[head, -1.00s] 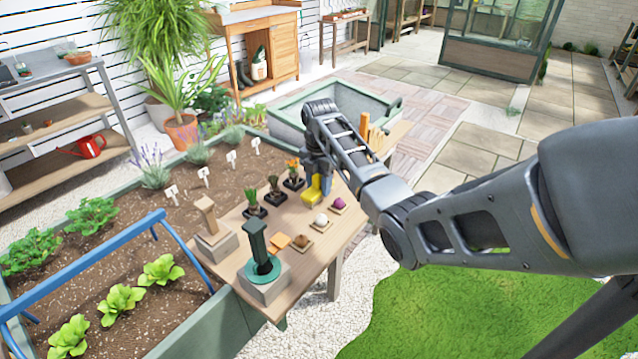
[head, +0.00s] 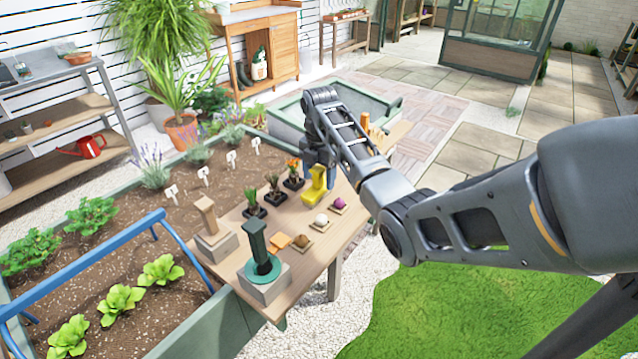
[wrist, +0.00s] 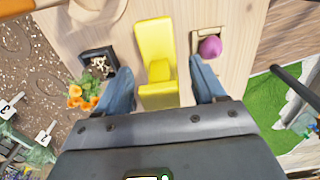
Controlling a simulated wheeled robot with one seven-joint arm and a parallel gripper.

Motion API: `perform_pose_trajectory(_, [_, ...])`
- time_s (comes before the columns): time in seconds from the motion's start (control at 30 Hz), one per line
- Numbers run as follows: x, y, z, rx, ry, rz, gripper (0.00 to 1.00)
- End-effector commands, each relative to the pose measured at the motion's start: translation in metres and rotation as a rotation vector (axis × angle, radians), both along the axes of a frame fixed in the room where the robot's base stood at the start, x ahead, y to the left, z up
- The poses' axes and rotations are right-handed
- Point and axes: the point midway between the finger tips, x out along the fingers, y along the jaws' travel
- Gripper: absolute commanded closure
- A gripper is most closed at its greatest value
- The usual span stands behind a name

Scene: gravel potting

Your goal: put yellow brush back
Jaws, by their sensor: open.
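A yellow piece (head: 317,188), which I take for the yellow brush, stands on the wooden potting table (head: 345,222). It has an upright part and a lower foot. In the wrist view the yellow piece (wrist: 155,45) lies ahead of and between my two blue fingertips. My gripper (wrist: 163,82) is open, with a visible gap between each finger and the yellow piece. In the head view my gripper (head: 318,160) is just above and behind the piece, partly hidden by my arm. Nothing is held.
Small potted plants (head: 273,188) stand left of the yellow piece, and a purple ball (head: 340,203) and a white ball (head: 321,219) sit on small squares at right. A green upright tool (head: 257,245) and a tan one (head: 206,214) stand on grey blocks nearer the front.

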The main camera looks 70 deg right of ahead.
Motion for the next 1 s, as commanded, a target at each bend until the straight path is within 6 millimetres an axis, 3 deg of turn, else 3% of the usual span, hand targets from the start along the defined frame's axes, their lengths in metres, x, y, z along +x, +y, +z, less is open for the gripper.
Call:
perform_pose_trajectory(0.23, [0.001, -0.002, 0.059, -0.003, -0.002, 0.001, 0.31])
perform_pose_trajectory(0.37, [0.000, -0.001, 0.081, -0.001, 0.001, 0.000, 0.31])
perform_pose_trajectory(0.6, [0.000, -0.001, 0.091, 0.000, 0.000, 0.000, 0.31])
perform_pose_trajectory(1.0, [0.002, 0.000, 0.090, -0.003, -0.004, 0.000, 0.31])
